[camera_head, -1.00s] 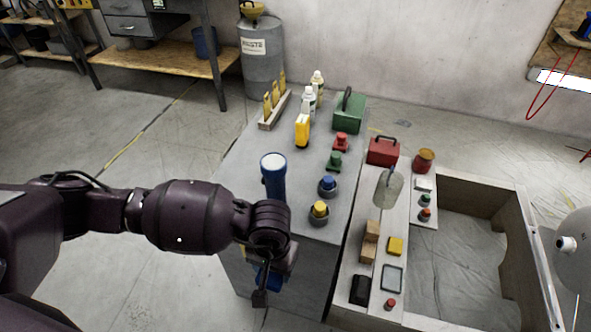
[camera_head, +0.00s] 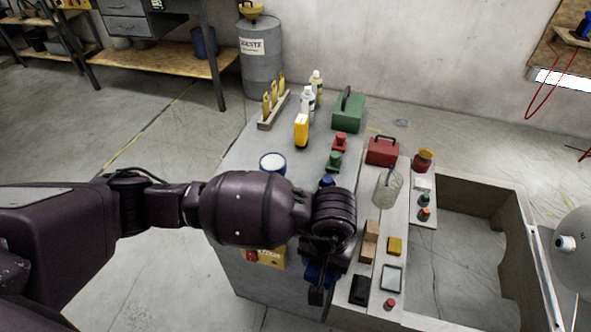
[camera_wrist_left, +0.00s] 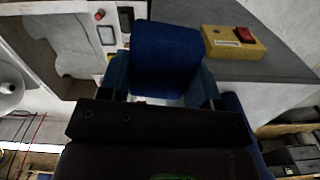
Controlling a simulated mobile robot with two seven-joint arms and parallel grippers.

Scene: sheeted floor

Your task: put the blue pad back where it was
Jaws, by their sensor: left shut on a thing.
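My left gripper (camera_head: 320,280) is in front of the grey workbench, left of the boards with small items. In the left wrist view its blue fingers stand either side of a blue pad (camera_wrist_left: 166,60), and it is shut on the pad. In the head view the arm and gripper mostly hide the pad. A dark-rimmed square with a pale middle (camera_head: 391,278) lies on the boards, right of a black block (camera_head: 360,290). My right gripper is not in view.
A wooden block (camera_head: 370,241), a clear jar (camera_head: 387,188) and a small red knob (camera_head: 390,304) stand on the boards. A yellow box with a red button (camera_wrist_left: 235,42) is on the workbench side. A wooden-walled bay (camera_head: 450,270) to the right has an empty floor.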

